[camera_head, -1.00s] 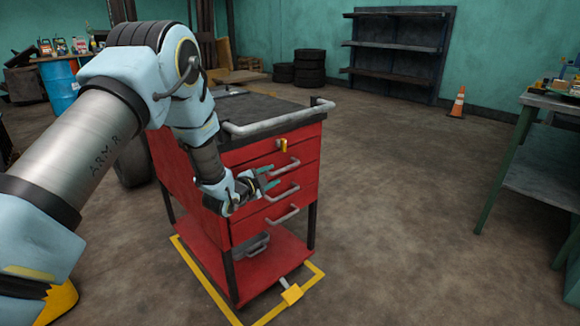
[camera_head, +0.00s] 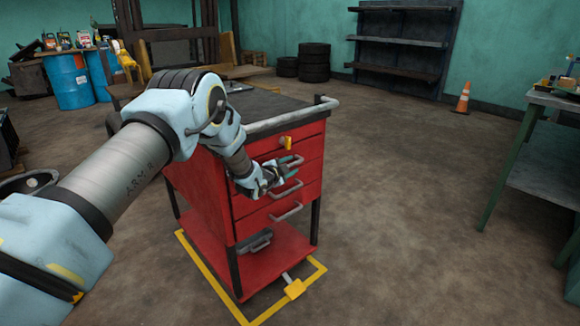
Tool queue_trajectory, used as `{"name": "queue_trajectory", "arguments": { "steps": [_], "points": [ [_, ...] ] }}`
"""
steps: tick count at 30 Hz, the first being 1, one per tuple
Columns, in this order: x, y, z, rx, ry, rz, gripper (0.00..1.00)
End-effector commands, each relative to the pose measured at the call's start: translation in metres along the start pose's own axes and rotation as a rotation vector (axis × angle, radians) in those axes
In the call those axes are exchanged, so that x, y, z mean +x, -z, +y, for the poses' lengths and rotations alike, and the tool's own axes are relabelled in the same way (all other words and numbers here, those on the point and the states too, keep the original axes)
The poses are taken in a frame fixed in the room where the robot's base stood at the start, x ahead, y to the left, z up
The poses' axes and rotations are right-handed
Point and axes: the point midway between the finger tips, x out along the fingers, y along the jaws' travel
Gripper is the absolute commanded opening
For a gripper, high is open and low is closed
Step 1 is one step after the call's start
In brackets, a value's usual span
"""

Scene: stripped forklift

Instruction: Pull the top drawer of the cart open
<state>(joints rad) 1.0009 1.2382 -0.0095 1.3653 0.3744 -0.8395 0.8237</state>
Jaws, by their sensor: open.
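The red cart (camera_head: 203,190) stands in the middle of the view with its drawer fronts facing right. Its top drawer (camera_head: 312,148) looks shut, flush with the drawers below. The grey bar handle of the top drawer (camera_head: 297,160) is partly covered by my gripper. A yellow latch-like piece (camera_head: 286,142) sits just above that handle. The second handle (camera_head: 287,191) is just below my gripper.
A grey push rail (camera_head: 290,118) runs along the cart's top edge. A third handle (camera_head: 286,213) is lower down. A yellow floor outline (camera_head: 210,285) surrounds the cart. A green-legged workbench (camera_head: 535,155) stands at right. The floor between is clear, with an orange cone (camera_head: 463,98) behind.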

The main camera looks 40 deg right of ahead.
Motion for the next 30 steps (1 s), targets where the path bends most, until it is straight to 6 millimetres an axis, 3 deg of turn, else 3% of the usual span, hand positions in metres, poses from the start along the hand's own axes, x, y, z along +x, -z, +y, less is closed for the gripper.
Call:
{"name": "queue_trajectory", "arguments": {
  "steps": [2,15,30],
  "points": [
    [-0.0001,0.0,0.0001,0.0,0.0,0.0,0.47],
    [-0.0003,-0.0001,0.0,0.0,0.0,0.0,0.0],
    [-0.0004,-0.0003,0.0002,0.0,0.0,0.0,0.0]
  ]
}}
